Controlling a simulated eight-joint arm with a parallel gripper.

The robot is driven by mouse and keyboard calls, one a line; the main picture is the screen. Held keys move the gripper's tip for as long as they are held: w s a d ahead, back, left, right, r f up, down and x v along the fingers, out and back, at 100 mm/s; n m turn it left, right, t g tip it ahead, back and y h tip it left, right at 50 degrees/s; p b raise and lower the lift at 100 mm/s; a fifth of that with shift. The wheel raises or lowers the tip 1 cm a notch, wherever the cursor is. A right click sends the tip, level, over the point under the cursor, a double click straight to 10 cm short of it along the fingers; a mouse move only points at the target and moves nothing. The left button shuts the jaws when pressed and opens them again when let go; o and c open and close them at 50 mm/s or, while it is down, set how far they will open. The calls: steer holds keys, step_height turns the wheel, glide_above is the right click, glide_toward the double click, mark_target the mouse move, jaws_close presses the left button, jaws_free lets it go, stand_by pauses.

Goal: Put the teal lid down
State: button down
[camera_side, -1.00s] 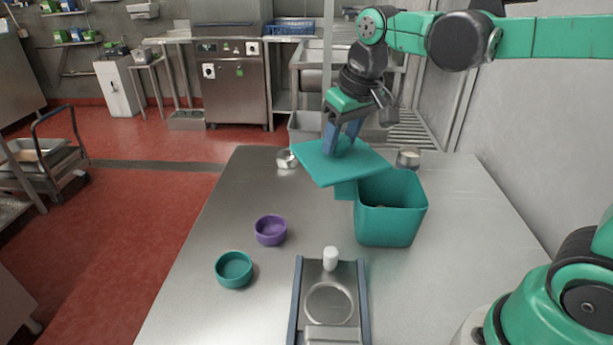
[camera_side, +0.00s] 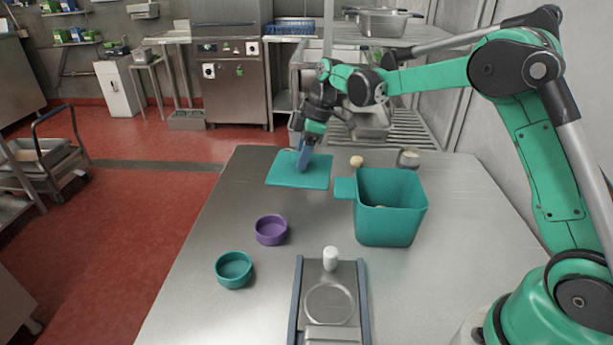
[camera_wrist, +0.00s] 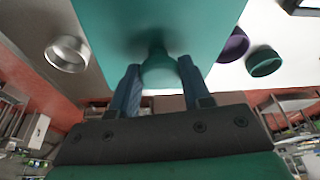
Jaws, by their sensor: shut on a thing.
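The teal lid (camera_side: 285,178) is a flat square plate, roughly level over the back left of the table in the side view. I cannot tell whether it touches the table. My gripper (camera_side: 306,162) is above it, shut on its knob. In the wrist view the lid (camera_wrist: 115,22) fills the upper middle, with its knob (camera_wrist: 158,68) between my blue fingers (camera_wrist: 160,85). The teal kettle (camera_side: 390,215) stands open to the right, with a block-like handle on its left side. Its contents are mostly hidden.
A purple bowl (camera_side: 271,230) and a teal bowl (camera_side: 234,269) stand at front left. A scale-like device (camera_side: 329,302) with a white cylinder (camera_side: 330,258) is at front. A metal cup (camera_side: 408,158) and a pale round thing (camera_side: 356,161) are behind the kettle. A metal bowl (camera_wrist: 67,54) is beside the lid.

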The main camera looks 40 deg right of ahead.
mark_target(308, 167)
steer(key=shift+w+d+f+n, duration=0.3)
steer(key=shift+d+f+n, duration=0.1)
steer(key=shift+f, duration=2.8)
steer(key=shift+c, duration=2)
jaws_free()
steer(key=shift+f, duration=0.15)
